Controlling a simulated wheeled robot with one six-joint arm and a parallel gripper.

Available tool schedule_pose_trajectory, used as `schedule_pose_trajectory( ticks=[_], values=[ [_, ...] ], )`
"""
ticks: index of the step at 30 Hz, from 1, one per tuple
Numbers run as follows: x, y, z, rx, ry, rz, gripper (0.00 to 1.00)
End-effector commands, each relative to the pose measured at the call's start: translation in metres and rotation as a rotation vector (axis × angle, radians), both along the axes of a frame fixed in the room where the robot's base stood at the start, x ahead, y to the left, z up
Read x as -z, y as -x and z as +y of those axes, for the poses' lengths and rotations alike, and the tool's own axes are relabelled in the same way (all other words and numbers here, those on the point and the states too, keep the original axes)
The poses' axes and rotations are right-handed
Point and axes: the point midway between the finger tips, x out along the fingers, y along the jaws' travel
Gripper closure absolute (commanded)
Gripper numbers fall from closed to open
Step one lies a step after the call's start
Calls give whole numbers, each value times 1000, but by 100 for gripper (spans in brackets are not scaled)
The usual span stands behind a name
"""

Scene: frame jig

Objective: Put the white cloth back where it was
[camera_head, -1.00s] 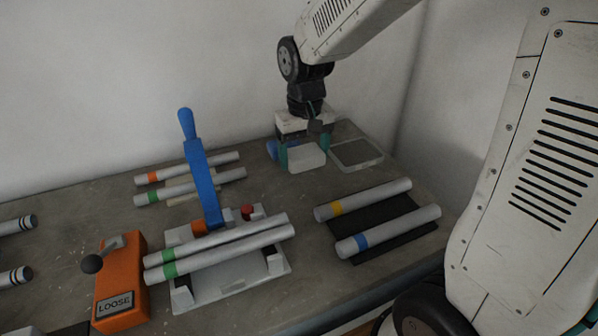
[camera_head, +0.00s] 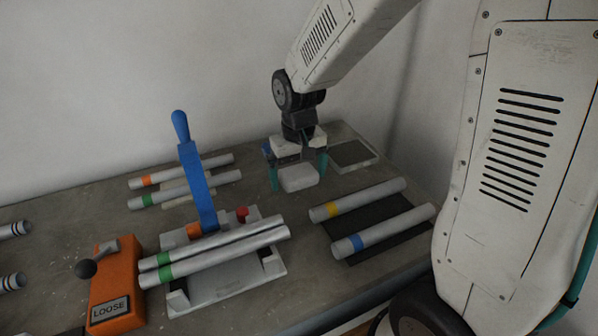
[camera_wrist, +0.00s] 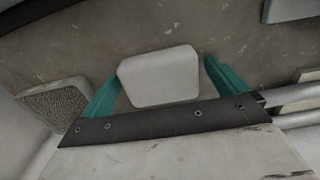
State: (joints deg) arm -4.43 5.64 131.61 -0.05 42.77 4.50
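The white cloth (camera_head: 298,178) looks like a pale folded block and appears to rest on the bench, right of the fixture. It also shows in the wrist view (camera_wrist: 158,77). My gripper (camera_head: 298,172) straddles it, with one teal finger on each side. In the wrist view, a narrow strip of bench shows between the cloth and the right finger, so my gripper (camera_wrist: 162,70) looks slightly open around it. The left fingertip is very close to the cloth; I cannot tell whether it touches.
A shallow grey tray (camera_head: 353,155) lies just right of my gripper. A dark mat (camera_head: 375,222) with two banded tubes is in front. Left stand a white fixture (camera_head: 225,287) with tubes, a blue lever (camera_head: 197,180) and an orange box (camera_head: 117,285) marked LOOSE.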

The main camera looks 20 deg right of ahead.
Motion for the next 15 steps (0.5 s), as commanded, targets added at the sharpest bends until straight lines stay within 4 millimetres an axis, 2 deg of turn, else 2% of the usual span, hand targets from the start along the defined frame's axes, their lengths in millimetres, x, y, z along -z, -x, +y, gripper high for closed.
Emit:
schedule_pose_trajectory(
  ticks=[8, 11, 15],
  values=[
    [-6, 0, 0, 0, 0, -1, 2],
    [-20, -1, 0, 0, 0, -4, 2],
    [-50, -1, 0, 0, 0, -5, 2]
  ],
)
